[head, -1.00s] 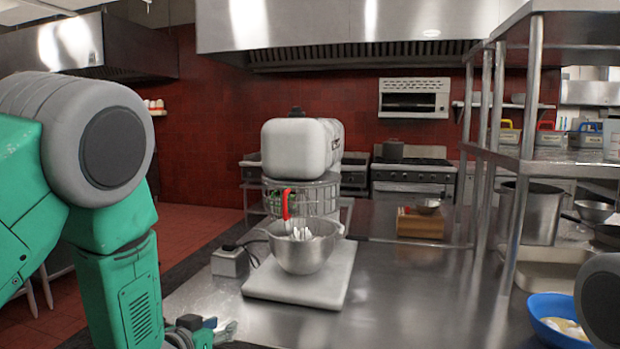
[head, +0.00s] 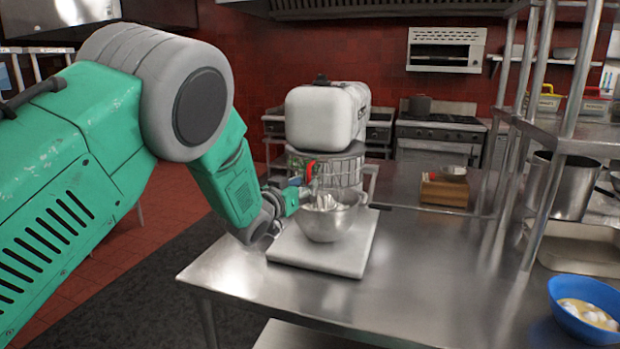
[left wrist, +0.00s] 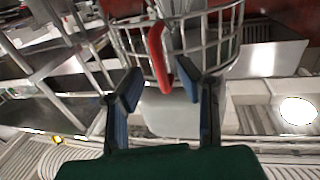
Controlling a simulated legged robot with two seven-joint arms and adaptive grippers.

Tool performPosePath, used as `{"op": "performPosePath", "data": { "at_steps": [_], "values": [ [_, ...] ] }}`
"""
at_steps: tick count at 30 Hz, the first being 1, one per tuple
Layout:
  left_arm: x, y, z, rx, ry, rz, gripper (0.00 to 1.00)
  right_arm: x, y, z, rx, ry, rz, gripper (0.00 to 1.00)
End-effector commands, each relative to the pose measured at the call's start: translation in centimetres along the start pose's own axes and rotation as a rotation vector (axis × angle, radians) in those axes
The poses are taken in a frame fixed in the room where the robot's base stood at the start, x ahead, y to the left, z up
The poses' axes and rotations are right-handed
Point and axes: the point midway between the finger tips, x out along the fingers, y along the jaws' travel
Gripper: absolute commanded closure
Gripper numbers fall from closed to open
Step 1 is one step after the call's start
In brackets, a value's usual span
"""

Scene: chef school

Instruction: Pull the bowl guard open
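The white stand mixer (head: 322,118) stands on the steel table. Its wire bowl guard (head: 345,170) rings the space under the mixer head, above the steel bowl (head: 330,226). The guard's red handle (head: 311,170) is at its front left. My left gripper (head: 297,196) is at the handle, just left of the bowl. In the left wrist view its two blue fingers (left wrist: 160,84) are apart, with the red handle (left wrist: 157,55) between their tips. I cannot tell whether either finger touches it. The guard's wire bars (left wrist: 226,40) curve behind. My right gripper is not in view.
A wooden block with a small bowl (head: 447,190) sits behind right. Steel shelving with posts (head: 550,190) stands at the right, and a blue bowl (head: 585,310) is at the front right. The table's front middle is clear.

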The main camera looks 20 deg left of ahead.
Motion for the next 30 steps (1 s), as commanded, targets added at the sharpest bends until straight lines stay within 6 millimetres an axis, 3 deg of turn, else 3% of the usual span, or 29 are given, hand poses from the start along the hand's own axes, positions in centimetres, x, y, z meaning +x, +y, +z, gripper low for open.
{"op": "performPosePath", "data": {
  "at_steps": [7,18,19,21,30],
  "values": [
    [2.7,0.0,0.0,0.002,0.000,0.000,0.69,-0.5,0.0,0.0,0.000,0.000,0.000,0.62],
    [3.1,0.0,0.0,0.001,-0.001,0.000,0.69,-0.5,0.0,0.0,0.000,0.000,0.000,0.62],
    [3.1,0.0,0.0,0.001,-0.001,0.000,0.76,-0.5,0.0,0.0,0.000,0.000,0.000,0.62],
    [3.1,0.0,0.0,0.001,-0.001,0.000,1.00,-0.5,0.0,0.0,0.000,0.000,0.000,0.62],
    [3.0,-0.3,0.0,0.000,-0.001,0.003,1.00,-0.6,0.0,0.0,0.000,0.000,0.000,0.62]
  ]
}}
